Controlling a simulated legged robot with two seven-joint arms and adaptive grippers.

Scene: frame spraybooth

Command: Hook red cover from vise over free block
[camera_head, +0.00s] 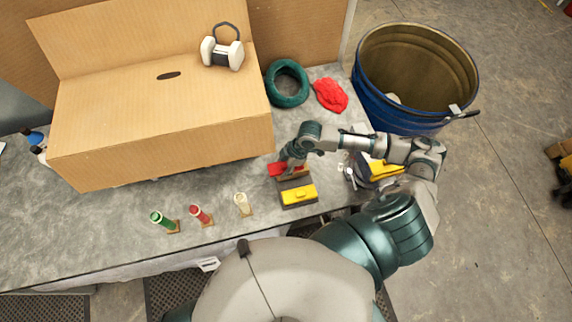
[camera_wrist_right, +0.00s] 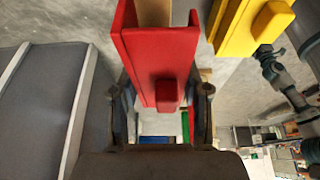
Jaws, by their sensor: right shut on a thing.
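The red cover (camera_head: 277,169) is at my right gripper (camera_head: 288,165), near the table's middle. In the right wrist view the red cover (camera_wrist_right: 158,55), with its raised knob, lies between the fingers of my right gripper (camera_wrist_right: 160,95), which is shut on it. A pale wooden block (camera_wrist_right: 155,12) shows inside the cover's channel; how far the cover sits over it is hidden. A yellow cover (camera_head: 298,194) is just in front on a dark-sided block, and it also shows in the right wrist view (camera_wrist_right: 250,25). My left gripper is out of view.
A vise-like tool with yellow parts (camera_head: 380,170) is right of the covers, partly under my right arm. A large cardboard box (camera_head: 160,110) stands at left. A blue drum (camera_head: 400,115) is beyond the table's right end.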

